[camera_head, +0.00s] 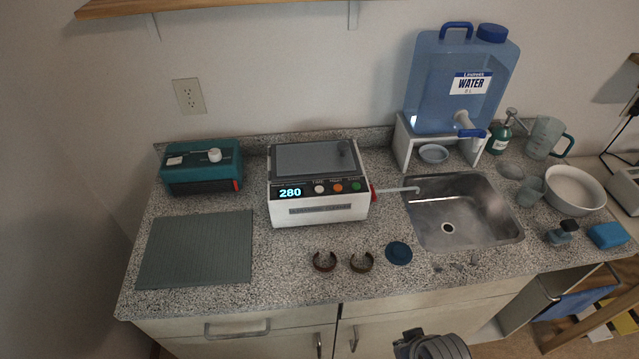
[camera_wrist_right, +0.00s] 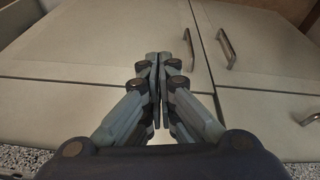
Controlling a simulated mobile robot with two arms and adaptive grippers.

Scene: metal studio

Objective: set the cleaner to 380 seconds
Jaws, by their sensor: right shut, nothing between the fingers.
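The ultrasonic cleaner (camera_head: 318,183) is a white box with a grey lid, standing on the counter left of the sink. Its lit display (camera_head: 290,193) reads 280. To the right of the display are a white button (camera_head: 319,189), an orange button (camera_head: 338,187) and a green button (camera_head: 356,185). The labels above them are too small to read surely. My right gripper (camera_wrist_right: 158,58) is shut and empty, in front of the cabinet doors; part of my right arm shows at the bottom of the head view. My left gripper is not in view.
A teal device (camera_head: 202,168) and a grey mat (camera_head: 196,249) are on the left. Two small brown rings (camera_head: 325,262) and a blue disc (camera_head: 398,253) lie in front of the cleaner. A sink (camera_head: 487,231) and a water container (camera_head: 462,82) on a stand are to the right.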

